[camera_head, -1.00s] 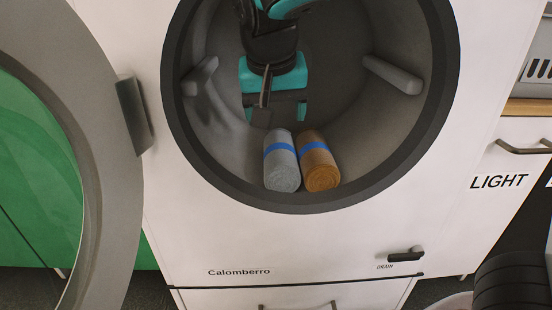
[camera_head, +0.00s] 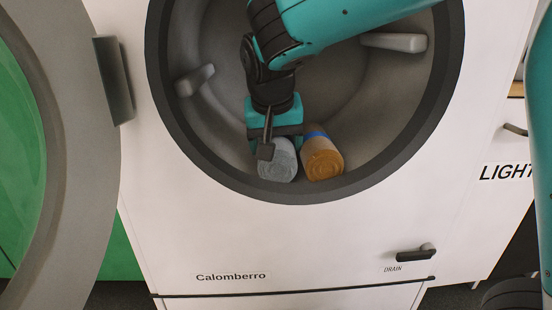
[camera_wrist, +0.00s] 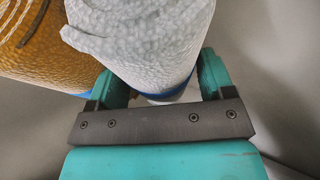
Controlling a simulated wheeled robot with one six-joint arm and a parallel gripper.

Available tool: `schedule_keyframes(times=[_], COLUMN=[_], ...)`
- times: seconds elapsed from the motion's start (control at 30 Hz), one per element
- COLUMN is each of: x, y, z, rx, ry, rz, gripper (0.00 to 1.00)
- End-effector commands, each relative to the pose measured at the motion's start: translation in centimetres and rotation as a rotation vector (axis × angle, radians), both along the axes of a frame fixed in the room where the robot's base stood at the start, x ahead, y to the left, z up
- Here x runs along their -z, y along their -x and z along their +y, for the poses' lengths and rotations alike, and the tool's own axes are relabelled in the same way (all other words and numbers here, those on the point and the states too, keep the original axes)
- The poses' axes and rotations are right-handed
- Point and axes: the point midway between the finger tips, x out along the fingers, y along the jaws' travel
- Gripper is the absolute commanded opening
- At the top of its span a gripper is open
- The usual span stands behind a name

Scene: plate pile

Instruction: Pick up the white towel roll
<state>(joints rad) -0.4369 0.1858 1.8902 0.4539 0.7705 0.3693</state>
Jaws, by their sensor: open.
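The white towel roll (camera_head: 277,160), greyish white, lies in the bottom of the washer drum with its rolled end toward the opening. In the wrist view the white roll (camera_wrist: 145,40) fills the top middle, with a blue band low on it. My gripper (camera_head: 272,143) is inside the drum, over the white roll, partly hiding it. In the wrist view my gripper (camera_wrist: 157,88) is open, with one finger on each side of the roll. I cannot tell whether the fingers touch it.
An orange-brown towel roll (camera_head: 322,160) with a blue band lies close beside the white one, on its right. The drum's dark rim (camera_head: 310,196) surrounds the opening. Paddles (camera_head: 394,42) stick out from the drum wall. The open washer door (camera_head: 75,150) stands at the left.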

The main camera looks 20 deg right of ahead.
Motion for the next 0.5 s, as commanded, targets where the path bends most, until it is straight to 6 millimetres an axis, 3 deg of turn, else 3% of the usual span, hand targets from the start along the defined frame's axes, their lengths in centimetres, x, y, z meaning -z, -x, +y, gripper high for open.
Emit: schedule_keyframes(times=[0.07, 0.2, 0.5], x=[-0.11, -0.17, -0.39], y=[0.01, 0.00, -0.01], z=[0.05, 0.08, 0.08], rx=[-0.001, -0.002, -0.001], ry=[0.000, -0.001, -0.002], rz=[-0.001, -0.001, -0.004], gripper=[0.75, 0.45, 0.44])
